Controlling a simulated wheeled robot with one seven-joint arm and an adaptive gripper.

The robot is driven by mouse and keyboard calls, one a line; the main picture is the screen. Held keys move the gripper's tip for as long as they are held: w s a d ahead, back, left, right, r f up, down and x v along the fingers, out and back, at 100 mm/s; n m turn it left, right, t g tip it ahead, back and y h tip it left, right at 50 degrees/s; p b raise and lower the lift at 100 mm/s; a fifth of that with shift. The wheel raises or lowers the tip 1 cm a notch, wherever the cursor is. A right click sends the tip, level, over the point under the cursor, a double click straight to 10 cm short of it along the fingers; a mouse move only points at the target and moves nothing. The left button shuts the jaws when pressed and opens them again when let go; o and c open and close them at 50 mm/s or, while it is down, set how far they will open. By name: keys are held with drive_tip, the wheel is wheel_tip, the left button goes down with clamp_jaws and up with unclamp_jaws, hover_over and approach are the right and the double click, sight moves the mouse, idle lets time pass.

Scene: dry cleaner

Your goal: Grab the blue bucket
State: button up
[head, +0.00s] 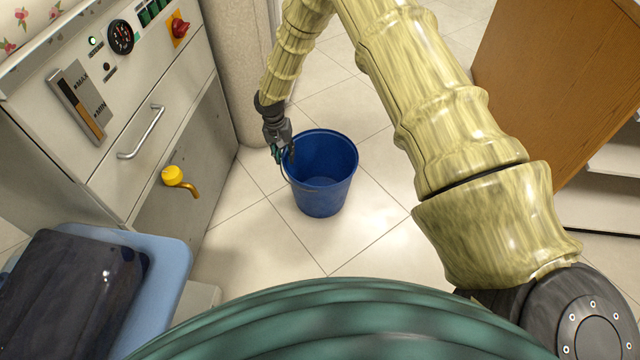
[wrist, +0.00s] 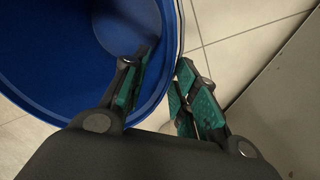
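The blue bucket (head: 322,195) stands upright on the tiled floor in the middle of the head view, and looks empty. A thin wire handle hangs at its left side. My gripper (head: 283,155) is at the bucket's left rim, pointing down. In the wrist view, the bucket (wrist: 50,50) fills the left part. My gripper (wrist: 165,75) straddles its rim, one finger inside the bucket and one outside. A gap shows between the fingers, with the rim and wire in it. Whether either finger touches the wall is unclear.
A grey machine (head: 180,110) with a drawer handle and a yellow-knobbed tap (head: 175,177) stands left. A light blue container (head: 170,270) with a dark item is at the lower left. A wooden cabinet (head: 560,70) stands right. Floor around the bucket is clear.

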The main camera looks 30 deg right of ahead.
sight(285, 157)
wheel_tip(285, 157, down, 3)
drive_tip(key=shift+s+f+b, duration=0.1)
drive_tip(key=shift+b, duration=0.4)
drive_tip(key=shift+d, duration=0.1)
clamp_jaws()
